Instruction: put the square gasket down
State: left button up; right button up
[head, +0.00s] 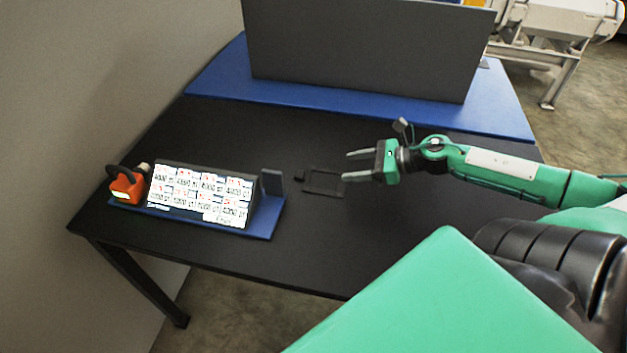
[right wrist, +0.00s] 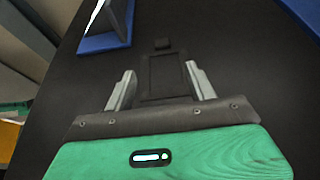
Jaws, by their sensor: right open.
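A thin dark rectangular frame (head: 308,188), which looks like the square gasket, lies flat on the black table. It also shows in the right wrist view (right wrist: 147,79), in line with the gap between my fingers. Nothing is visibly clamped between the fingers (right wrist: 160,72). I cannot tell the exact height of the fingers above the table. My left gripper is out of view.
A slanted display box (head: 203,197) stands on a blue base (head: 262,228) at the left, beside an orange device (head: 125,187). A tall grey panel (head: 365,50) rises from a blue strip (head: 290,95) at the back. The black table (head: 280,260) is clear around the frame.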

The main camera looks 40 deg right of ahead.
aim_at(302, 174)
jog(key=shift+b+x, duration=0.65)
jog(key=shift+x, duration=1.95)
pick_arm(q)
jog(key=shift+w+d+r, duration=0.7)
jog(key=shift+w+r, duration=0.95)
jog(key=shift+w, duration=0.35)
pick_arm(e)
jog(key=shift+x, duration=1.4)
jog(key=shift+w+a+f, duration=0.35)
jog(key=shift+w+f, duration=0.15)
jog(key=shift+w, duration=0.2)
jog(key=shift+w+a+f+p, duration=0.35)
jog(key=shift+w+a, duration=0.05)
jog(key=shift+w, duration=0.05)
jog(key=shift+x, duration=0.85)
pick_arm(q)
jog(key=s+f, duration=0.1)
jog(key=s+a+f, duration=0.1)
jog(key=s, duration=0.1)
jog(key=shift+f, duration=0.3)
pick_arm(e)
jog(key=shift+f, duration=0.15)
jog(key=c, duration=1.1)
